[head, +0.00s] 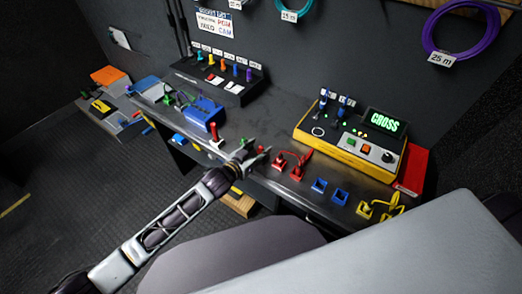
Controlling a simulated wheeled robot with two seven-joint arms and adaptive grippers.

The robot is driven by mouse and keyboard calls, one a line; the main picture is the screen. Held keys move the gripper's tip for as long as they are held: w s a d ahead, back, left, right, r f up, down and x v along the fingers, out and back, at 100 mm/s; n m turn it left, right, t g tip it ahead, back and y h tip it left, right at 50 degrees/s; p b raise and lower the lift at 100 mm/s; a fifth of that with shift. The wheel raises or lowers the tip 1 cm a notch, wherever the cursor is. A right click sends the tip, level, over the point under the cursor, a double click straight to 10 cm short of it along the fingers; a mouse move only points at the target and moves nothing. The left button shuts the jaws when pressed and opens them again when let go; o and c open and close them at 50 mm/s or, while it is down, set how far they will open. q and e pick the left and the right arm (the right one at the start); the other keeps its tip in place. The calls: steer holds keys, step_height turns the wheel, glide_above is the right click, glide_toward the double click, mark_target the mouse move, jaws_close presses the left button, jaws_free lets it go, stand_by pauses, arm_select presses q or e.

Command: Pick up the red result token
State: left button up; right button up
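A small upright red piece (214,131) stands on a pale base near the front edge of the dark bench; it may be the red result token, but I cannot tell for sure. My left gripper (262,155) reaches in from the left over the bench's front edge, to the right of that piece and apart from it. Its fingers look spread, with nothing visible between them. Just right of the gripper are red connectors (281,161) joined by a red cable. My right gripper is not in view.
A yellow-sided console (345,150) with a lit CROSS screen (384,122) stands at the right, beside a red box (412,172). Blue sockets (319,185) and yellow connectors (365,210) line the front edge. A blue box (204,113) and a switch panel (220,86) stand behind.

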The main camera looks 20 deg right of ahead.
arm_select(q)
steer(key=c, duration=0.6)
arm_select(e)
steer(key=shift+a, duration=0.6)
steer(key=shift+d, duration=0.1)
arm_select(q)
steer(key=shift+r, duration=0.65)
step_height(320, 180, up, 8)
steer(key=shift+f+p, duration=0.15)
steer(key=shift+p, duration=0.15)
steer(key=shift+r, duration=0.45)
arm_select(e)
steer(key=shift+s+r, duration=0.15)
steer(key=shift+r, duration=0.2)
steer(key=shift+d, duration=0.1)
